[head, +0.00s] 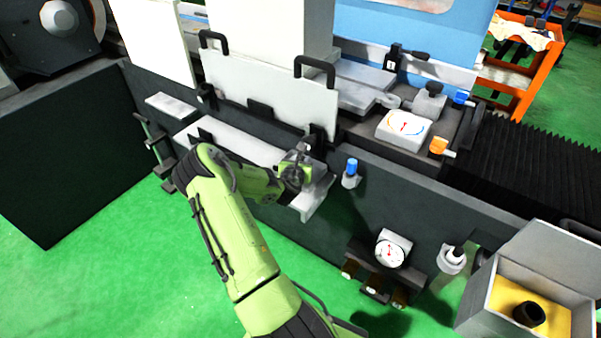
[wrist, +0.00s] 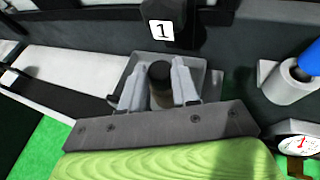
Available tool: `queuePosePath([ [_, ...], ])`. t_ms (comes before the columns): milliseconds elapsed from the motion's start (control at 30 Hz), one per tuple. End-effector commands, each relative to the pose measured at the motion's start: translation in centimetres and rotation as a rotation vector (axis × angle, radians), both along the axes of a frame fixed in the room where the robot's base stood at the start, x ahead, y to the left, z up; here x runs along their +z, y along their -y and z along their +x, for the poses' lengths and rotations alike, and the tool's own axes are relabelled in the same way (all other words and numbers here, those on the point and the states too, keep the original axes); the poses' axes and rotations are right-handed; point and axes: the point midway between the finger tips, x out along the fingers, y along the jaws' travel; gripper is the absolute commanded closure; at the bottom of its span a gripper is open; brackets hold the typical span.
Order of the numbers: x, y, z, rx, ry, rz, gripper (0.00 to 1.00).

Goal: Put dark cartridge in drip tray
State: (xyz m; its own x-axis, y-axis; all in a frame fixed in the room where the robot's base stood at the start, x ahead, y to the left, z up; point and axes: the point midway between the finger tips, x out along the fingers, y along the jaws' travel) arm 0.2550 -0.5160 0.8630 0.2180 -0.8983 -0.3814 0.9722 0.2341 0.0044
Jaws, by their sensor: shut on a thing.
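My gripper (wrist: 159,80) is shut on the dark cartridge (wrist: 160,72), a short dark cylinder upright between the two grey fingers in the wrist view. A small grey tray with a raised rim, which looks like the drip tray (wrist: 202,72), lies under the fingers and cartridge. I cannot tell whether the cartridge touches the tray floor. In the head view my gripper (head: 298,168) is at the machine's front ledge, and my arm and gripper hide the cartridge and most of the tray.
A blue-topped piece in a grey holder (head: 350,180) stands close to the right, also in the wrist view (wrist: 287,84). A dial gauge (head: 390,252) is lower right. An open grey box (head: 478,297) holds a dark round piece (head: 529,314) on yellow. A white panel with black handles (head: 270,100) stands behind.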

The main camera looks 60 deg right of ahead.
Motion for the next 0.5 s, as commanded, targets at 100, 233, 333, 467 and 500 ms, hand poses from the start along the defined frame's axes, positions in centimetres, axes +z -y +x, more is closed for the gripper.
queuePosePath([
  [100,-2.7,0.0,0.0,0.0,-0.001,0.002,1.0],
  [233,-3.1,0.0,0.0,0.0,0.0,0.0,1.0],
  [333,-3.0,0.0,0.0,0.0,0.0,0.001,1.0],
  [467,-3.3,0.0,0.0,0.001,-0.001,0.001,1.0],
  [500,-3.2,0.0,0.0,0.0,0.0,0.002,0.64],
])
